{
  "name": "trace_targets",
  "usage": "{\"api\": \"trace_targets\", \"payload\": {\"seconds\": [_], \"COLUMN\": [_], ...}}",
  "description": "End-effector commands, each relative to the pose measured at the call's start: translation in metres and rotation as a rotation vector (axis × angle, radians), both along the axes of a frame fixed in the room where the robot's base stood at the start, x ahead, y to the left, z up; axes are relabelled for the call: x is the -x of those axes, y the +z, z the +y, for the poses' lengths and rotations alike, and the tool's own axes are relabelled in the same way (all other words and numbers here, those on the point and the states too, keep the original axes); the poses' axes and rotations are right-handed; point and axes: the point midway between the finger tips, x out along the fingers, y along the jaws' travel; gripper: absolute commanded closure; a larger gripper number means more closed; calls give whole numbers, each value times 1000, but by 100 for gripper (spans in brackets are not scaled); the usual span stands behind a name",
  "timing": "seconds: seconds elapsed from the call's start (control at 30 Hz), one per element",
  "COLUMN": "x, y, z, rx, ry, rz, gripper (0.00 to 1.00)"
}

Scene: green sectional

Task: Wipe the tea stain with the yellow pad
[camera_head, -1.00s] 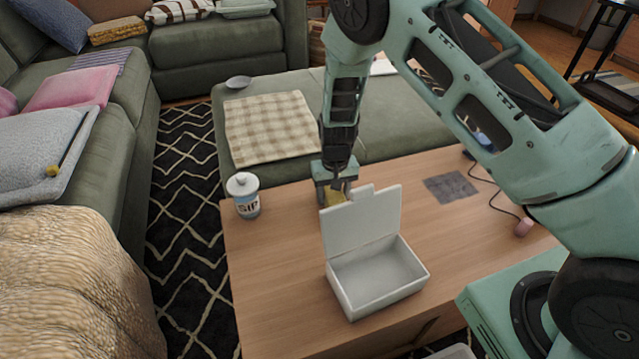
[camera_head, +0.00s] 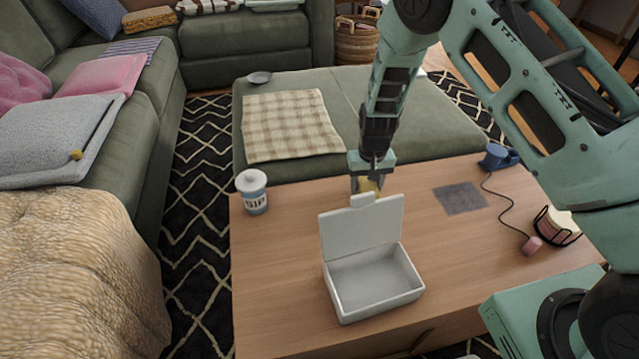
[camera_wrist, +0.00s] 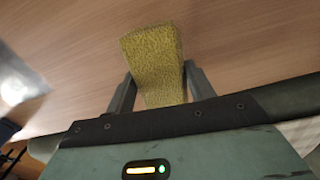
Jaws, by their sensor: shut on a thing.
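The yellow pad (camera_wrist: 152,55) is a rough, sponge-like block held between the two fingers of my gripper (camera_wrist: 158,78) in the wrist view. In the head view the pad (camera_head: 368,186) shows as a small yellow patch under my gripper (camera_head: 367,181), just behind the raised lid of a white box. The lid partly hides the fingertips and pad. I cannot tell whether the pad touches the wooden table (camera_head: 275,270). I cannot make out a tea stain in either view; it may be hidden behind the lid or the arm.
The open white box (camera_head: 372,283) stands at the table's front middle. A lidded SIP jar (camera_head: 252,192) is at the left. The table's left is clear.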

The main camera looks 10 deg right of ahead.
Motion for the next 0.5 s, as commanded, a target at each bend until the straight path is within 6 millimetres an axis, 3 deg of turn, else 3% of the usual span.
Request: {"api": "trace_targets", "payload": {"seconds": [0.5], "x": [-3], "y": [49], "z": [-9], "rx": [1], "ry": [-3], "rz": [3], "gripper": [67]}}
